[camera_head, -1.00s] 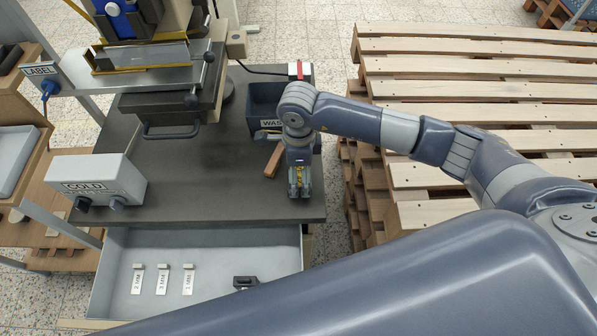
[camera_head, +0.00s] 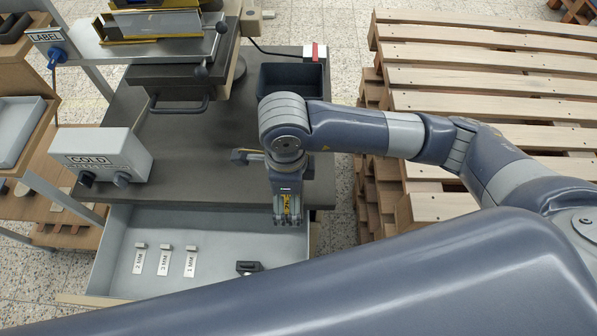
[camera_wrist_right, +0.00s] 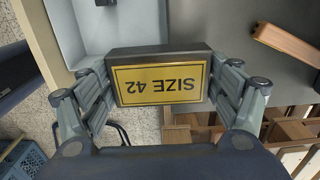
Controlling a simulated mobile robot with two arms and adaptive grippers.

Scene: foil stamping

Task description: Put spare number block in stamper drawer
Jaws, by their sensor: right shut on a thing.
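The spare number block is a dark block with a yellow plate reading "SIZE 42" (camera_wrist_right: 160,82), upside down in the right wrist view. My right gripper (camera_head: 288,217) is shut on it, with fingers on both sides. In the head view the gripper points down over the back right part of the open stamper drawer (camera_head: 106,250); the block is hard to make out there. The drawer is pale grey and also shows at the top of the right wrist view (camera_wrist_right: 88,38). My left gripper is out of view.
The drawer holds a small black item (camera_head: 249,267) at right and several white MM tags (camera_head: 164,260) at left. A brown bar (camera_wrist_right: 287,41) lies on the dark table (camera_head: 190,165). A COLD box (camera_head: 105,158), dark bin (camera_head: 292,79) and pallets (camera_head: 470,95) stand around.

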